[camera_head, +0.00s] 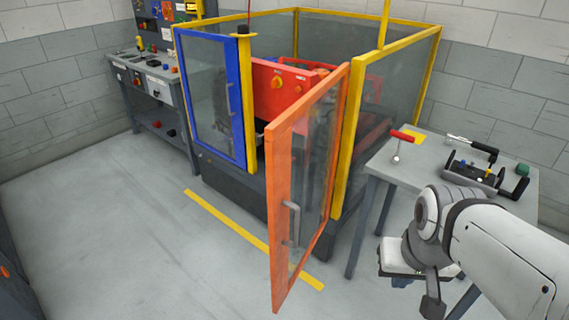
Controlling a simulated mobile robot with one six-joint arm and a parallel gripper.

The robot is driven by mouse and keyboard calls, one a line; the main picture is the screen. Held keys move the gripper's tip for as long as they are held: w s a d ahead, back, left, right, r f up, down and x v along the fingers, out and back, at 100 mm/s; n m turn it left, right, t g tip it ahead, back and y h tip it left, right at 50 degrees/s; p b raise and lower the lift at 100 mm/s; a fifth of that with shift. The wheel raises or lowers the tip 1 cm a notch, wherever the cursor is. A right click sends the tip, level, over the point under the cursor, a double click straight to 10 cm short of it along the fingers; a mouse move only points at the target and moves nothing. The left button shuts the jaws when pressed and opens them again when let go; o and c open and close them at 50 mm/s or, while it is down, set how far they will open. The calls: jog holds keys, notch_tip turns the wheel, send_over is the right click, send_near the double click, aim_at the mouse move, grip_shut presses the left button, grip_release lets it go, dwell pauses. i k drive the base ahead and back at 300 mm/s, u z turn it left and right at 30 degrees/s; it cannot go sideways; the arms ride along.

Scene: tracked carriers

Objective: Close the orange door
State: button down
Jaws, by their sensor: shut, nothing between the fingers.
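The orange door (273,210) is an orange frame around a clear pane. It stands swung wide open, out toward me from the yellow-framed enclosure. A grey bar handle (291,222) sits near its free edge. The blue door (242,100) stands to its left in the enclosure front, and an opening shows between the two doors. My gripper (415,290) is at the lower right, to the right of the orange door and apart from it. It is shut and empty, in front of the side table.
A grey table (420,165) with tools and a red-handled lever stands right of the door, close behind my arm. A yellow floor line (230,225) runs before the enclosure. A workbench (150,75) stands at the back left. The floor at the left is clear.

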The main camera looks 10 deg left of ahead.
aim_at(279, 134)
jog(key=u, duration=0.4)
jog(key=i, duration=1)
jog(key=z, duration=0.5)
jog(key=k, duration=1.75)
jog(key=u, duration=0.75)
jog(key=i, duration=1)
